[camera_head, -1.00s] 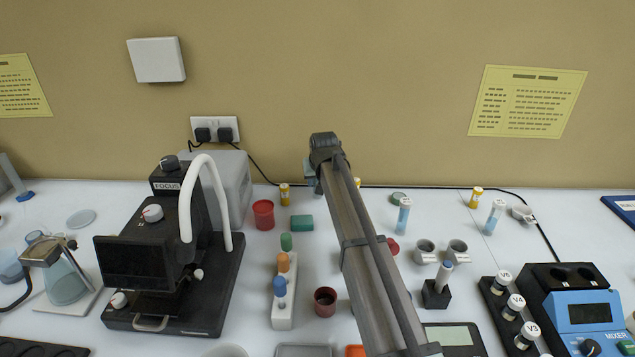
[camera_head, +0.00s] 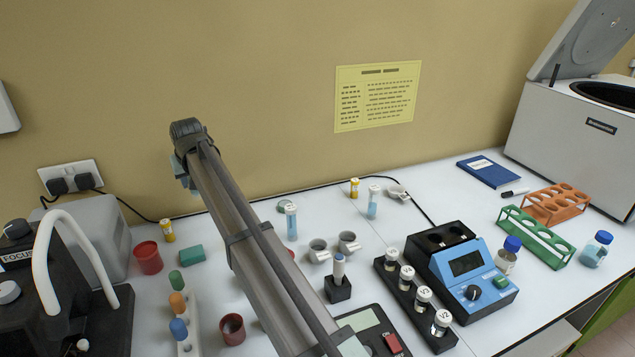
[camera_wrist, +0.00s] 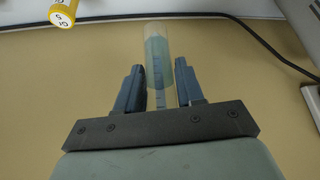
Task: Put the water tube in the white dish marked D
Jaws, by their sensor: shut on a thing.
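My gripper is shut on a clear tube (camera_wrist: 158,62) with pale blue liquid, held between its two blue fingers (camera_wrist: 160,88) in the wrist view. In the head view my gripper (camera_head: 184,174) is up against the wall backdrop at the left, mostly hidden behind my arm; the held tube is not clear there. I cannot make out a white dish marked D in either current view.
A black block (camera_head: 338,290) holds a short tube. Small grey cups (camera_head: 319,251), a black rack of vials (camera_head: 415,300) and a blue meter (camera_head: 468,265) stand to the right. Green (camera_head: 537,238) and orange (camera_head: 556,203) racks stand farther right, before an open-lidded white machine (camera_head: 570,140).

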